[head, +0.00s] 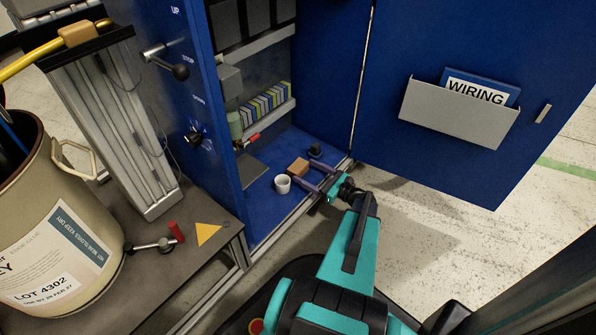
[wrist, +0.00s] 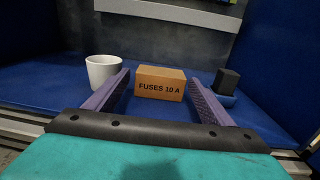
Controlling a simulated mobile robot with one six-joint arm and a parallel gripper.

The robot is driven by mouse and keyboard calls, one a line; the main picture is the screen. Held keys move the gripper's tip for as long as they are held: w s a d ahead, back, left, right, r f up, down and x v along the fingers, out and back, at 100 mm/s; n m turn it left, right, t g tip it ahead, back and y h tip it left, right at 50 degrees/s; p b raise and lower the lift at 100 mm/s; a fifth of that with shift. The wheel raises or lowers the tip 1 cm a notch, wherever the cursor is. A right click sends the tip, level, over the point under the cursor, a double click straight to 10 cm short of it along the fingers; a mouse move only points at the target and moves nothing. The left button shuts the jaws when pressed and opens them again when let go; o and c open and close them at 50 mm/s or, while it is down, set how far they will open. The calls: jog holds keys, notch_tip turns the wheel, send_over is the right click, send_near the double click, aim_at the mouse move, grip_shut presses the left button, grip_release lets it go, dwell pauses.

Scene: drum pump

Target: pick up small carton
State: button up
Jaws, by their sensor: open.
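The small carton (head: 298,167) is a brown box on the blue floor of the open cabinet. In the wrist view the carton (wrist: 160,84) shows the print "FUSES 10 A" and sits upright, centred ahead between the two fingers. My gripper (head: 308,174) reaches into the cabinet from the front right, its purple fingers apart. In the wrist view my gripper (wrist: 161,84) is open, with a finger on each side of the carton. I cannot tell how far the fingertips reach along its sides. Nothing is held.
A white cup (wrist: 103,70) stands just left of the left finger. A small black block (wrist: 228,82) on a blue base stands right of the right finger. The cabinet door (head: 470,90), with a "WIRING" folder (head: 478,91), stands open at the right. A metal sill (head: 310,205) edges the cabinet floor.

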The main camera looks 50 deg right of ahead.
aim_at(303, 168)
jog(key=shift+w, duration=0.15)
jog(key=shift+w+a+b, duration=0.1)
jog(key=shift+w+b, duration=0.7)
jog(key=shift+w+a+r+b, duration=0.15)
jog(key=shift+w+b, duration=0.75)
jog(key=shift+w, duration=0.75)
jog(key=shift+c, duration=0.5)
jog(key=c, duration=0.8)
jog(key=shift+o, duration=0.2)
jog(key=shift+r, duration=0.1)
